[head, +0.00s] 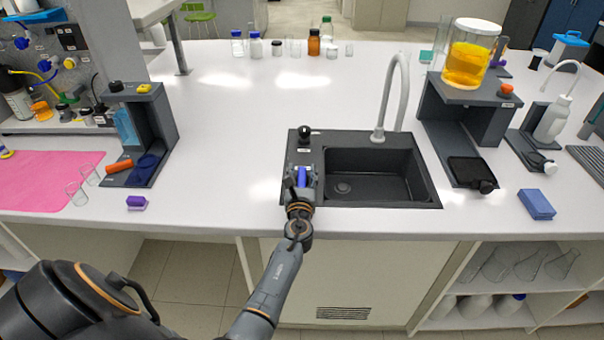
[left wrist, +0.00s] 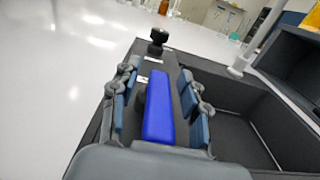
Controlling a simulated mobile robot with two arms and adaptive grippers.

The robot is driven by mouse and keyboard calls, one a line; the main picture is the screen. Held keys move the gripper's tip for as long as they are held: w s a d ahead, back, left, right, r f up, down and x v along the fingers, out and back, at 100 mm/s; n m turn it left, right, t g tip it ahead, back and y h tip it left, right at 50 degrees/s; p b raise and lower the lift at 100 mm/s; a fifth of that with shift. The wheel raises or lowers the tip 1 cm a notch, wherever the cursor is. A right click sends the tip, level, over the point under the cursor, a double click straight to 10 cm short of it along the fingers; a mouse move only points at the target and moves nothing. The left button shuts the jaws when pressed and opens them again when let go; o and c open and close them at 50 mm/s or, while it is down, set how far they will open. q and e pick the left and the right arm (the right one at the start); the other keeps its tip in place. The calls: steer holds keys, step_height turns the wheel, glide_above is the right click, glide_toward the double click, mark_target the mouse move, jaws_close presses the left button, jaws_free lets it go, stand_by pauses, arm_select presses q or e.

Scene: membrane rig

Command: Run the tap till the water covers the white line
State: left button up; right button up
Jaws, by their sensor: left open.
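A dark sink (head: 375,160) is set into the white bench, with a pale gooseneck tap (head: 392,95) at its back edge. No water shows in the basin, and I cannot make out a white line in it. A blue bar-shaped handle (head: 302,176) stands on the sink's left ledge; it also shows in the left wrist view (left wrist: 159,110). My left gripper (head: 302,182) is open over the ledge, with its fingers (left wrist: 160,100) on either side of the blue handle. A black knob (left wrist: 157,38) stands farther back on the ledge (head: 303,131). My right gripper is out of view.
A dark stand (head: 470,105) with a jar of orange liquid (head: 469,58) is right of the sink. Another stand (head: 150,130) is at the left. Several bottles (head: 314,43) line the back. A blue block (head: 537,204) lies at the right.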

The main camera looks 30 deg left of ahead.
arm_select(q)
jaws_close()
steer(key=shift+h, duration=0.3)
steer(key=shift+s+m+t+h, duration=0.1)
steer(key=shift+m+t+h, duration=0.2)
steer(key=shift+m, duration=0.1)
steer(key=shift+m+t+h, duration=0.3)
steer(key=shift+m+h, duration=0.1)
steer(key=shift+h, duration=0.1)
jaws_free()
steer(key=v, duration=1.2)
